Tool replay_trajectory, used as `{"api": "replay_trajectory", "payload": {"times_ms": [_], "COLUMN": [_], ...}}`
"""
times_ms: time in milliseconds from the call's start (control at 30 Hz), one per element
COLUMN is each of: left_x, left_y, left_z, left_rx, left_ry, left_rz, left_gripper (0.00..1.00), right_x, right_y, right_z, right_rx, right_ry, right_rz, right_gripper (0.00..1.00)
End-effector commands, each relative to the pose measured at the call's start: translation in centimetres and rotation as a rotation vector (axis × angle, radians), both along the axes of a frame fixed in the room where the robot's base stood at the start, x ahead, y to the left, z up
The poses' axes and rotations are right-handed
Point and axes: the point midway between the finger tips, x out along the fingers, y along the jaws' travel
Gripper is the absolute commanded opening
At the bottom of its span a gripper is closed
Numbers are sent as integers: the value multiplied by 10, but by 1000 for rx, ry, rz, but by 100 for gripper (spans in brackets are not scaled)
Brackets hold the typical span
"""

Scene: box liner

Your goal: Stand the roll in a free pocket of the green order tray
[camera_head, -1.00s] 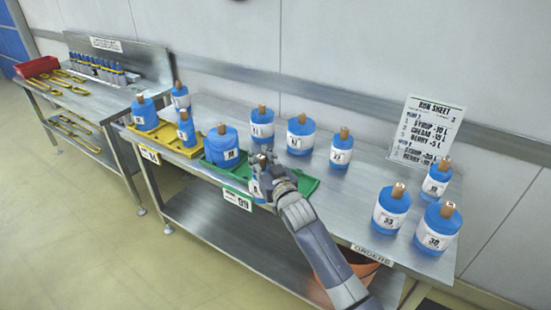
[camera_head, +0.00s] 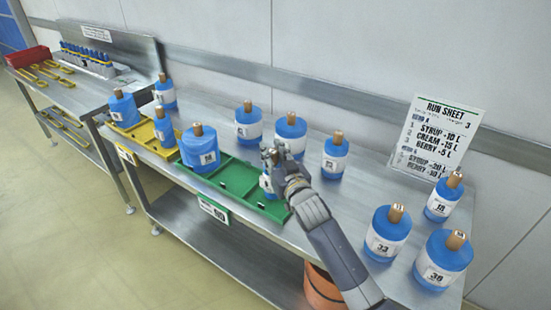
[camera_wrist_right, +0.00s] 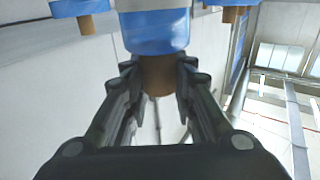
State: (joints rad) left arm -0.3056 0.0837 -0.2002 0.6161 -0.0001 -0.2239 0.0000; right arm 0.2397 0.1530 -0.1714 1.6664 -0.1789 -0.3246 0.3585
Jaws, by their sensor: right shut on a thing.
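The green order tray (camera_head: 240,180) lies along the front of the bench. A large blue roll (camera_head: 199,150) stands in its left pocket; the pockets to the right of that look empty where I can see them. My right gripper (camera_head: 274,160) is shut on the brown core of a small blue roll with a white label (camera_head: 267,183). This roll hangs upright over the right part of the tray; I cannot tell whether its base touches. In the right wrist view the gripper (camera_wrist_right: 159,75) grips the core (camera_wrist_right: 159,74) below the blue body. My left gripper is out of view.
A yellow tray (camera_head: 140,131) with several rolls stands to the left. Several rolls, such as one (camera_head: 290,134), stand behind the green tray. Three more (camera_head: 388,230) stand at the right near my forearm. A run sheet (camera_head: 437,138) stands at the back.

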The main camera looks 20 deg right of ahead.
Motion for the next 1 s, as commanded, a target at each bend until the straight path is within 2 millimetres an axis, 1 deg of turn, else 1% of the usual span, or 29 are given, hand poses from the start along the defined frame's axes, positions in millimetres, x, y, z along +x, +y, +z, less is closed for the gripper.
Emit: {"api": "replay_trajectory", "payload": {"times_ms": [33,100,167,267,433,533,567,600,633,933,1000], "left_x": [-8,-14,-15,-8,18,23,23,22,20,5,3], "left_y": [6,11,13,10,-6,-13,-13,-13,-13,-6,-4], "left_z": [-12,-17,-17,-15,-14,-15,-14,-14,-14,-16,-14], "left_rx": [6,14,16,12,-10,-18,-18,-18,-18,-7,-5], "left_ry": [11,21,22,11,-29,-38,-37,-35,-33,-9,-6], "left_rz": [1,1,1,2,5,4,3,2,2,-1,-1], "left_gripper": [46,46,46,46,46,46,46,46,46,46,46], "right_x": [-2,-4,-5,-5,-5,-5,-5,-5,-5,-5,-5], "right_y": [1,1,2,2,2,2,1,1,1,1,1], "right_z": [-12,-16,-16,-14,-16,-20,-20,-20,-20,-19,-16], "right_rx": [-1,-2,-2,-1,-1,-1,-1,-1,-1,-1,-2], "right_ry": [-1,-2,-3,-2,-1,0,2,2,2,1,0], "right_rz": [0,0,-1,-1,-1,-1,-2,-2,-2,-1,-1], "right_gripper": [0,0,0,0,0,0,29,38,45,45,45]}}
